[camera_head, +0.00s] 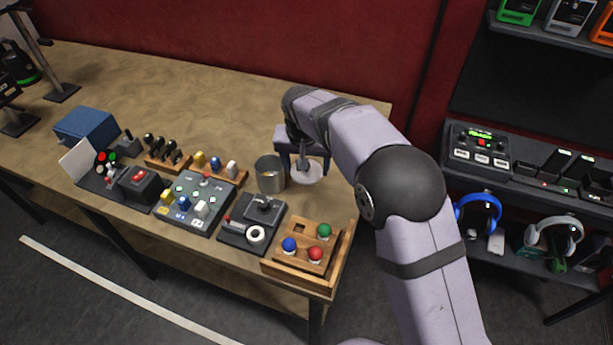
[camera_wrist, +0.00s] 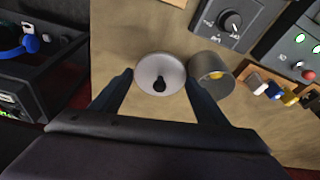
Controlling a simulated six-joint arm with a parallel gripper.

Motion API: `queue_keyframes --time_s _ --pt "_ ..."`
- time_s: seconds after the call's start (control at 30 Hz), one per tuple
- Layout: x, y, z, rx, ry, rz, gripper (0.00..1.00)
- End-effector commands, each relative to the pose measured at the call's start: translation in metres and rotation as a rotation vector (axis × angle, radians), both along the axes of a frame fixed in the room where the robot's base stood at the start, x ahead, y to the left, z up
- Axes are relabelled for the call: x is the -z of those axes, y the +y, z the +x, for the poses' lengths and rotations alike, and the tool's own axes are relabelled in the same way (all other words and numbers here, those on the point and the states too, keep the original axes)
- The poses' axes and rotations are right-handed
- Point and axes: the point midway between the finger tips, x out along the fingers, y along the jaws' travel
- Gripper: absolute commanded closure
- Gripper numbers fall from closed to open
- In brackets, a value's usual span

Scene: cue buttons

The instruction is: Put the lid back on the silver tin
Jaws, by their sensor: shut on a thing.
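The silver tin (camera_head: 270,174) stands open on the table, with something yellow inside; it also shows in the wrist view (camera_wrist: 208,84). The lid (camera_head: 311,174) is a pale round disc with a dark knob, just right of the tin in the head view. In the wrist view the lid (camera_wrist: 148,82) lies between my two fingertips, left of the tin. The lid looks level, knob up. Whether it touches the table or hangs just above it, I cannot tell.
A joystick box (camera_head: 252,222) and a wooden tray with coloured balls (camera_head: 279,270) stand near the table's front edge. A button panel (camera_head: 196,203) and wooden racks lie left of the tin. The table (camera_head: 190,90) is bare behind them. A shelf with headphones (camera_head: 478,213) stands right.

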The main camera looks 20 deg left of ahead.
Motion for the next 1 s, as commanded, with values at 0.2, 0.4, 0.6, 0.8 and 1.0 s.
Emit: queue_keyframes --time_s 0.2,0.4,0.6,0.8,1.0 --pt "-0.008 0.000 -0.001 -0.001 0.000 0.000 0.54" --pt "-0.020 0.003 -0.005 -0.010 0.001 -0.001 0.54" --pt "-0.018 0.004 -0.021 -0.031 0.005 -0.006 0.54" --pt "-0.020 0.024 -0.026 -0.053 0.003 -0.002 0.54" --pt "-0.026 0.066 -0.017 -0.116 -0.001 0.001 0.54"
